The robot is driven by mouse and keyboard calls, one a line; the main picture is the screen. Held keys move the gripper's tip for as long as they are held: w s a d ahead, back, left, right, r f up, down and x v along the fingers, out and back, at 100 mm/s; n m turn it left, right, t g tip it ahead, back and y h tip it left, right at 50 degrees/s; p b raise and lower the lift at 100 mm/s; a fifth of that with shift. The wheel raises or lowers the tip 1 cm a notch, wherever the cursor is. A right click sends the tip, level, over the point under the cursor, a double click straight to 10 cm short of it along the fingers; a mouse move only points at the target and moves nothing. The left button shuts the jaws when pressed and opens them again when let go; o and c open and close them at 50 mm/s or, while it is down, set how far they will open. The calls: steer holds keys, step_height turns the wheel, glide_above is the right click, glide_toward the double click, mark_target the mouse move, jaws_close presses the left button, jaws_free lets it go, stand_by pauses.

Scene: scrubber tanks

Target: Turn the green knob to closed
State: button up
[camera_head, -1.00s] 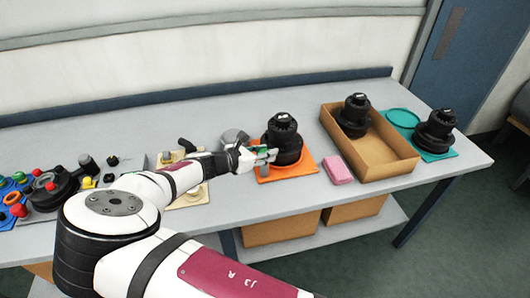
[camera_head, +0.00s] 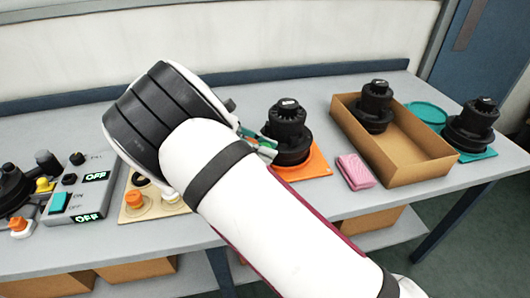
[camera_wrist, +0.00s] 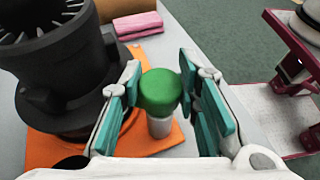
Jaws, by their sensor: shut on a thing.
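The green knob (camera_wrist: 160,90) has a round cap on a pale stem. It stands at the edge of the orange mat (camera_wrist: 150,140), beside the black tank (camera_wrist: 65,65). My gripper (camera_wrist: 164,102) is shut on the knob, with one teal pad at each side of it in the wrist view. In the head view, my arm hides most of the gripper (camera_head: 258,143), and the knob cannot be made out clearly. The black tank (camera_head: 287,130) and orange mat (camera_head: 319,166) show just right of the gripper there.
A pink sponge (camera_head: 356,171) lies right of the mat. A cardboard box (camera_head: 420,170) holds a black tank (camera_head: 374,105); another tank (camera_head: 472,128) stands on a teal mat at far right. A panel with OFF displays (camera_head: 88,217) and an orange-knobbed board (camera_head: 134,200) are left.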

steer(key=shift+w+f+m+g+y+b, duration=0.1)
steer(key=shift+m+g+y+b, duration=0.2)
steer(key=shift+m+g+b, duration=0.55)
steer(key=shift+g, duration=0.25)
steer(key=o, duration=1.2)
step_height(320, 180, up, 10)
steer(key=shift+r, duration=0.1)
